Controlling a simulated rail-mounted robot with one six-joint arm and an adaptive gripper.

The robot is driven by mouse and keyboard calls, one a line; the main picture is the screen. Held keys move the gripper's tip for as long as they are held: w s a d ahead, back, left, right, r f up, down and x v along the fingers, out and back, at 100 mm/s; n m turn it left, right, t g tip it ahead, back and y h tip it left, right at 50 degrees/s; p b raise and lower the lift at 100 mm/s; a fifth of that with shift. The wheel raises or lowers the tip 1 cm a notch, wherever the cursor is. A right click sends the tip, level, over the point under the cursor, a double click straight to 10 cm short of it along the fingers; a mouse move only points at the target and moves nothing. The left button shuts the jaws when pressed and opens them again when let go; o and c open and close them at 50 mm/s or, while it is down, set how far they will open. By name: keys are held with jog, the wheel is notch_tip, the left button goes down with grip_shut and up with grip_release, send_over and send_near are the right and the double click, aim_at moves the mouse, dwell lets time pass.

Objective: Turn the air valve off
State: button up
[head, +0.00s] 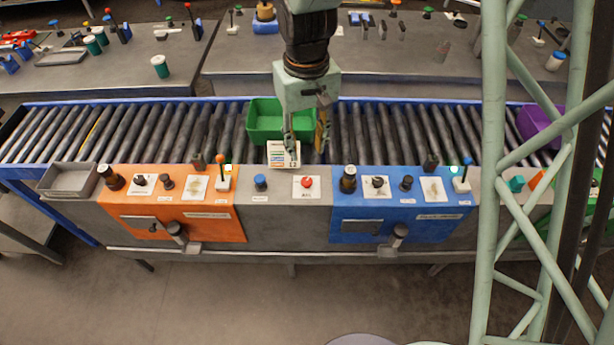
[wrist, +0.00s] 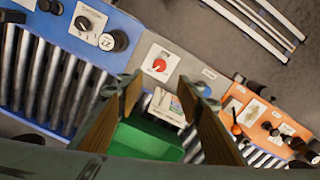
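A red knob on a white plate (head: 307,182) sits on the grey middle section of the console, between the orange and blue panels. I take it for the air valve; its label is too small to read surely. The red knob also shows in the wrist view (wrist: 158,65), just beyond my fingertips, with a pale mark across it. My gripper (head: 306,145) points down above the conveyor's near side, behind the knob in the head view. Its two fingers are spread apart with nothing between them in the wrist view (wrist: 160,88). It is not touching the knob.
A green bin (head: 264,118) stands on the roller conveyor (head: 400,130) beside my gripper, with a printed card (head: 284,154) at its front. The orange panel (head: 218,228) and blue panel (head: 345,228) carry knobs and levers. A blue button (head: 261,182) is left of the red knob.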

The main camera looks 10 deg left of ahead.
aim_at(307, 181)
jog(key=shift+f, duration=0.15)
jog(key=shift+f+b, duration=1)
jog(key=shift+f, duration=5.75)
jog(key=shift+c, duration=0.4)
jog(key=c, duration=0.8)
